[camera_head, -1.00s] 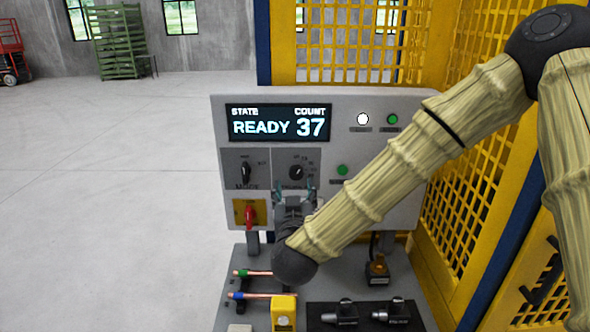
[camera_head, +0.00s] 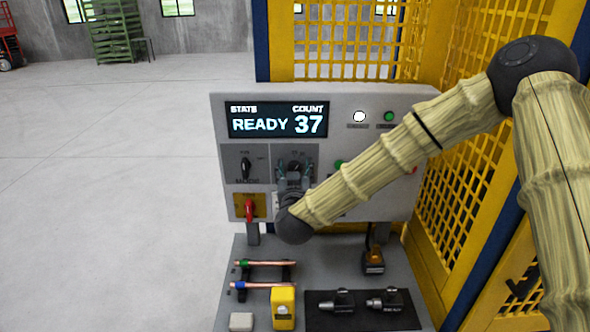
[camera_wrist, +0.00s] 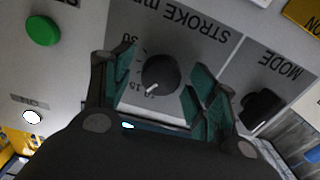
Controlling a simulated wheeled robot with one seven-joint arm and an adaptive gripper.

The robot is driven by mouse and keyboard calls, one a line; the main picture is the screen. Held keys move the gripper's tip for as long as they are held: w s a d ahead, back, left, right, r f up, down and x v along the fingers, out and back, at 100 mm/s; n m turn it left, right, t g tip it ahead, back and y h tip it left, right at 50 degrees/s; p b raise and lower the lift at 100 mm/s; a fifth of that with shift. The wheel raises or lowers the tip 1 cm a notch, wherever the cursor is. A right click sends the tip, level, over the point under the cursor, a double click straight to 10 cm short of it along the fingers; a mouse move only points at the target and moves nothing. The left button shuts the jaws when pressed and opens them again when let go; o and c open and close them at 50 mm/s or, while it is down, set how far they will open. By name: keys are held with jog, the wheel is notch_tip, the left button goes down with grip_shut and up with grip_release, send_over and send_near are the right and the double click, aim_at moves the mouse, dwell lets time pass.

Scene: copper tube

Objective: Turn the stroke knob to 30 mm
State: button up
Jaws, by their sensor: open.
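The stroke knob (camera_wrist: 160,73) is a round black dial under the "STROKE m…" label, which appears upside down in the wrist view. Its white pointer mark points down and slightly left in that view, near small scale numbers I cannot read for certain. My gripper (camera_wrist: 163,78) is open, with one finger on each side of the knob; small gaps show between pads and knob. In the head view my gripper (camera_head: 294,174) is at the panel in front of the stroke knob (camera_head: 295,166), partly covering it.
The mode knob (camera_wrist: 262,107) sits close beside one finger. A green button (camera_wrist: 43,30) is on the other side. The display (camera_head: 276,120) reads READY and 37. A red switch (camera_head: 249,209) is below left. Copper tubes (camera_head: 268,264) and a yellow block (camera_head: 283,308) are below.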

jog(key=c, duration=1)
jog(key=shift+f+m+b, duration=0.15)
jog(key=shift+m+b, duration=0.15)
jog(key=shift+b, duration=0.35)
jog(key=m+b, duration=1.7)
jog(key=b, duration=0.6)
jog(key=shift+d, duration=0.15)
jog(key=shift+m, duration=0.3)
